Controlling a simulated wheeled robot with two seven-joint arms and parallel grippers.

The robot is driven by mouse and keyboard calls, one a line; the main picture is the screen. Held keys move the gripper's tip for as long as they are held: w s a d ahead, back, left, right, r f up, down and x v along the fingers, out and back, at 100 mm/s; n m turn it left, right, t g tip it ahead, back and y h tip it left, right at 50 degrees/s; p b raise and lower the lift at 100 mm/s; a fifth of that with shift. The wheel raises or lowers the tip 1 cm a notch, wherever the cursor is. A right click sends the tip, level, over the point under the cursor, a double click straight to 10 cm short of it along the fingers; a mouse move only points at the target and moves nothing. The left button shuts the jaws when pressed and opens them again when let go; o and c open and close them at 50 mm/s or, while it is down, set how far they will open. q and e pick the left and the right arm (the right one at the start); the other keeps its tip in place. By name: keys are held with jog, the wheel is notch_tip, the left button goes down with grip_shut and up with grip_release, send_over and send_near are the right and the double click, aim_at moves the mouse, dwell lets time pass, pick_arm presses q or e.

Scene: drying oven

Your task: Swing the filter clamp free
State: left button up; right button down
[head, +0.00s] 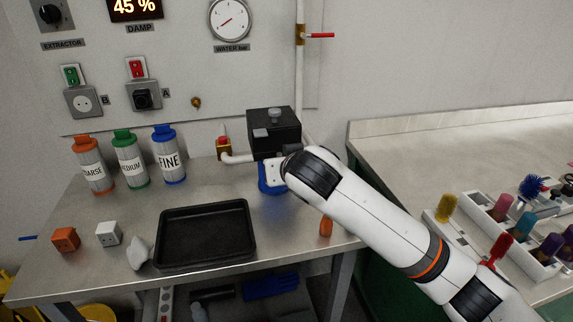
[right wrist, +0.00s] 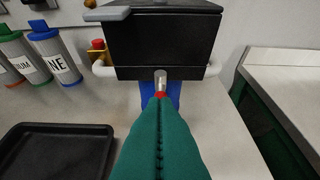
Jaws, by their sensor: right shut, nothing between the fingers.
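The black filter box (head: 274,132) stands at the back of the metal table, with a blue part (head: 268,184) below it. In the right wrist view the black box (right wrist: 165,45) fills the upper middle. A short metal pin with a red end (right wrist: 160,84), perhaps the clamp, points down from its lower front edge. My right gripper (right wrist: 160,102) has green fingers, shut together with nothing between them. Their tips are right at the red end; I cannot tell whether they touch. In the head view my right arm hides the fingers. My left gripper is not in view.
A black tray (head: 206,265) lies at the front middle. Bottles marked COARSE (head: 93,170), MEDIUM (head: 130,160) and FINE (head: 169,158) stand at the back left. A white pipe (head: 237,158) meets the box. A right-hand counter holds racks with coloured items (head: 500,203).

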jog(key=v, duration=1.2)
jog(key=s+d+f+g, duration=0.1)
jog(key=s+d+f, duration=0.2)
jog(key=f, duration=0.5)
jog(key=s+d+f+m+g, duration=0.1)
jog(key=s+d+f+g, duration=0.2)
jog(key=f, duration=0.5)
jog(key=s+d+f, duration=0.4)
jog(key=f, duration=0.3)
jog(key=s+d+f+g+h, duration=0.2)
jog(key=s+d+f, duration=0.4)
jog(key=s, duration=0.2)
jog(key=s+d+f+g+h, duration=0.2)
jog(key=s+d+f, duration=0.4)
jog(key=s, duration=0.2)
notch_tip(320, 180, down, 22)
jog(key=g+p, duration=0.1)
jog(key=p, duration=0.2)
jog(key=s+d+f+g+p, duration=0.1)
jog(key=s+d+f+p, duration=0.1)
jog(key=s+f, duration=1.1)
jog(key=s+p, duration=0.1)
jog(key=s, duration=0.3)
jog(key=shift+s+d+f, duration=0.25)
jog(key=shift+f, duration=0.15)
